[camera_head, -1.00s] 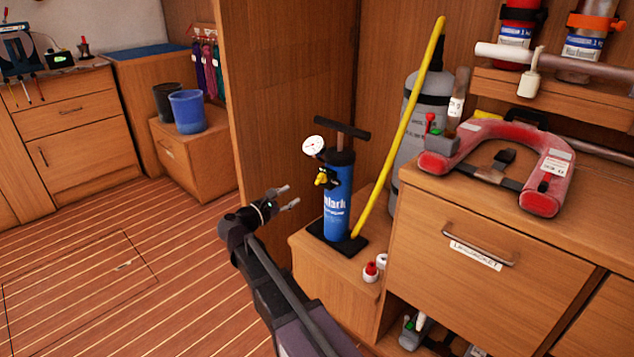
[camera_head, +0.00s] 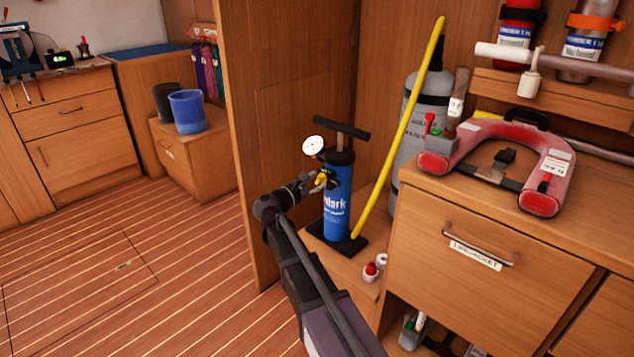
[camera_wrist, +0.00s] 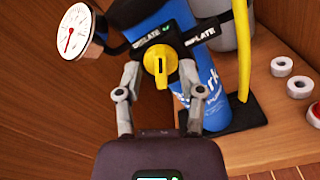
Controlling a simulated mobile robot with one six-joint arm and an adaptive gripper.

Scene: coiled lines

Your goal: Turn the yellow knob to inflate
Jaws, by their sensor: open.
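The yellow knob (camera_head: 321,181) sits on the front of the blue pump (camera_head: 337,205), below its round white gauge (camera_head: 313,145). In the wrist view the knob (camera_wrist: 160,68) is just beyond my fingertips, roughly centred between them, with its grip bar upright. Dark label plates flank it; the left one reads as ending in "FLATE", the right one is partly readable. My gripper (camera_wrist: 161,82) is open, one finger on each side of the knob. I cannot tell whether either finger touches it. In the head view my gripper (camera_head: 308,183) is at the pump's left side and partly hides the knob.
The pump stands on a black base on a low wooden ledge (camera_head: 345,265). A yellow hose (camera_head: 405,125) rises at its right, before a grey cylinder (camera_head: 425,110). A wooden partition (camera_head: 285,110) stands close behind. Small tape rolls (camera_wrist: 282,66) lie on the ledge.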

